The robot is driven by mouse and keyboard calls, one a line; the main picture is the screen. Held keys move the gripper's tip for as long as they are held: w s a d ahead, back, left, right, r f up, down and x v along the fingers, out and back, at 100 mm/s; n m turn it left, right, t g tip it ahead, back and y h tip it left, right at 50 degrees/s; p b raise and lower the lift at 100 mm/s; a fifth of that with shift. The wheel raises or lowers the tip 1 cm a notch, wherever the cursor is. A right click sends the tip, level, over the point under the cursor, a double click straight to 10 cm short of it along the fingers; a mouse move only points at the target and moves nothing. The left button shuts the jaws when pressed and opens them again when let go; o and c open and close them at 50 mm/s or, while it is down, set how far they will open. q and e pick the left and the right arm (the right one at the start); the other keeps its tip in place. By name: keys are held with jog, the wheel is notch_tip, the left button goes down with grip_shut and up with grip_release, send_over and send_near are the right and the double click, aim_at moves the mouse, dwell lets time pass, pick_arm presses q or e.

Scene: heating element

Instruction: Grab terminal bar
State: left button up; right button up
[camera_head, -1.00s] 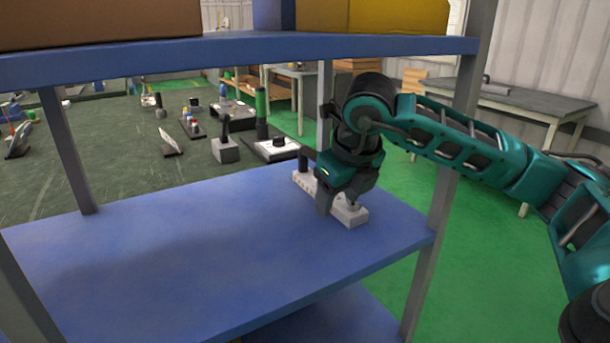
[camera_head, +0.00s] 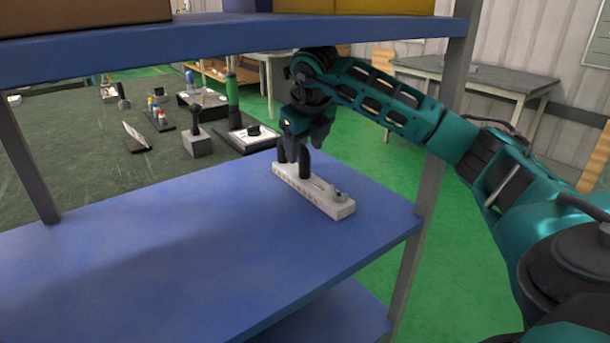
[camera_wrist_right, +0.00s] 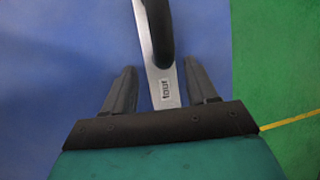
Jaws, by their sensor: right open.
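The terminal bar is a long pale bar (camera_head: 322,196) lying flat on the blue shelf (camera_head: 200,250), near its far right corner. My right gripper (camera_head: 300,146) is open above the far half of the bar. In the wrist view its two fingers (camera_wrist_right: 160,70) lie on either side of the bar, with gaps. Contact cannot be told. My left gripper is not in view.
A grey upright post (camera_head: 425,190) stands right of the bar, and an upper shelf (camera_head: 230,45) with boxes hangs above. A dark table (camera_head: 70,140) with several devices lies behind. The shelf's left and front are clear.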

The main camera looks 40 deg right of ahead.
jog(key=shift+w+d, duration=0.35)
jog(key=shift+w, duration=0.3)
jog(key=shift+w+d+f, duration=0.2)
jog(key=shift+w+f, duration=0.05)
jog(key=x, duration=0.4)
jog(key=shift+w+f+b, duration=0.1)
jog(key=shift+f+b, duration=0.15)
jog(key=shift+b, duration=0.1)
grip_shut()
